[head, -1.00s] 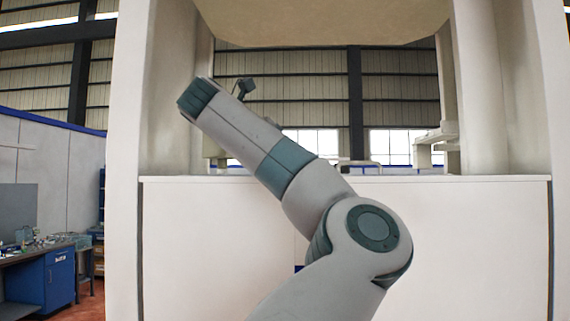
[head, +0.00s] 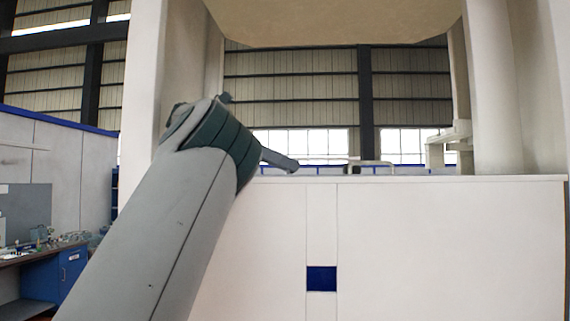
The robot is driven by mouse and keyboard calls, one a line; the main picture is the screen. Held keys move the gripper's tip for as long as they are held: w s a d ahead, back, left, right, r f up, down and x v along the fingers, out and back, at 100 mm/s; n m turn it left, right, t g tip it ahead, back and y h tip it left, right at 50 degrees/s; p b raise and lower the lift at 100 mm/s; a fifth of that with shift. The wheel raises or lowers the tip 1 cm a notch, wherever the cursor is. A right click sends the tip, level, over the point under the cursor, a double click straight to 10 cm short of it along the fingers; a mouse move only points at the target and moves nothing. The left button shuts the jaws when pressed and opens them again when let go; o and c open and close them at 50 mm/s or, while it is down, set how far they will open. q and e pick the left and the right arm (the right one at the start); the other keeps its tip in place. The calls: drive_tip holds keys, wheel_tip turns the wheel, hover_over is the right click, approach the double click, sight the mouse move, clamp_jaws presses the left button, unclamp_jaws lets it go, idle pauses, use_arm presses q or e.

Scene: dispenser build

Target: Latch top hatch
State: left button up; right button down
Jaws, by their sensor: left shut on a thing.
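My left arm rises from the lower left in the head view. Its thick grey link ends in a dark banded joint. A slim grey piece of my left gripper (head: 280,161) shows to the right of that joint, in front of the white machine's opening. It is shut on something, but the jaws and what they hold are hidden. A beige panel (head: 335,20) spans the top of the opening; I cannot tell whether it is the top hatch. No latch can be made out. My right gripper is not in view.
White posts (head: 500,90) flank the opening. A white front panel (head: 440,240) with a blue square (head: 321,279) stands below it. A pale bracket (head: 449,146) is at the right of the opening. A blue workbench (head: 70,275) stands at the far left.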

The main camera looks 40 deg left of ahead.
use_arm(q)
drive_tip(key=shift+a+m+g+h, duration=0.3)
drive_tip(key=shift+m+g+h, duration=0.4)
drive_tip(key=shift+m+g, duration=0.25)
drive_tip(key=shift+m, duration=0.25)
drive_tip(key=o, duration=1)
drive_tip(key=shift+o, duration=0.2)
